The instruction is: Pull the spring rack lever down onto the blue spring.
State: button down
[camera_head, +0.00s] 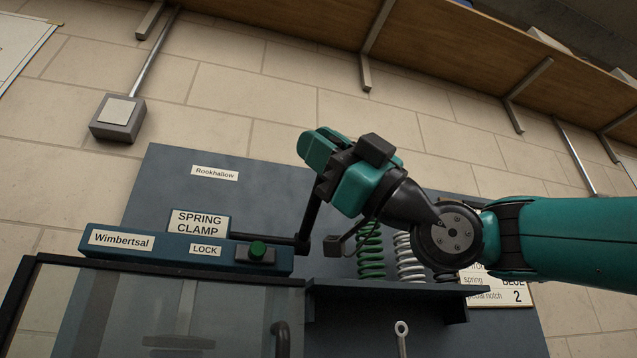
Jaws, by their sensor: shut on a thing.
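The lever (311,215) is a black rod that rises steeply from a pivot at the right end of the spring clamp housing (150,250). My gripper (324,180), teal and black, is shut on the lever's upper end, above the shelf. A green spring (371,252) and a white spring (408,256) stand upright on the dark shelf (400,287), below and to the right of my gripper. I see no blue spring; my arm covers the part of the shelf right of the white spring, where only a dark base (446,277) shows.
A small black bracket (335,245) is near the green spring. A partly covered card (500,290) hangs at right. A wooden shelf (440,45) runs overhead.

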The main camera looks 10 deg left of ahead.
jog(key=shift+s+f+n+g, duration=0.1)
jog(key=shift+f+n+g, duration=0.2)
jog(key=shift+f+g, duration=0.2)
jog(key=c, duration=1.1)
grip_release()
jog(key=shift+a, duration=0.1)
jog(key=shift+o, duration=0.2)
jog(key=shift+r, duration=0.15)
jog(key=b+v, duration=1.1)
jog(key=v, duration=0.6)
jog(key=shift+d, duration=0.35)
